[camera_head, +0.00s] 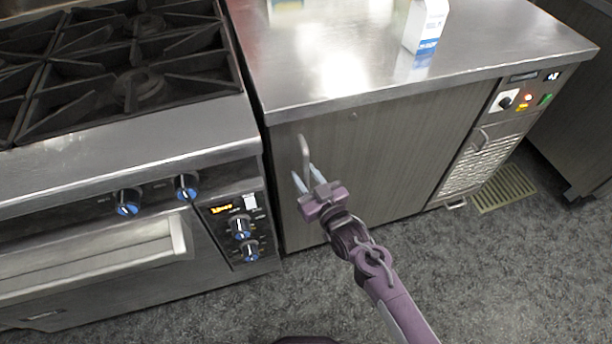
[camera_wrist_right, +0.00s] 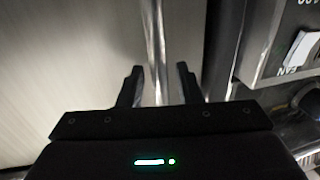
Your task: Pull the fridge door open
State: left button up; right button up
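The fridge is the steel-topped cabinet right of the stove, and its door (camera_head: 390,150) is a flat grey panel that looks shut. Its handle (camera_head: 304,155) is a thin upright metal bar near the door's left edge. My right gripper (camera_head: 306,181) is at the lower part of the handle, fingers apart. In the right wrist view the handle (camera_wrist_right: 154,45) runs between the two open fingers of the gripper (camera_wrist_right: 160,85), with visible gaps on both sides. My left gripper is not in view.
The stove (camera_head: 130,85) with knobs and an oven handle (camera_head: 180,237) stands close to the left. A milk carton (camera_head: 426,25) stands on the fridge's worktop (camera_head: 330,65). The grey floor (camera_head: 480,280) in front of the door is clear, with a drain grate (camera_head: 505,190) at right.

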grip_shut()
dwell(0.3)
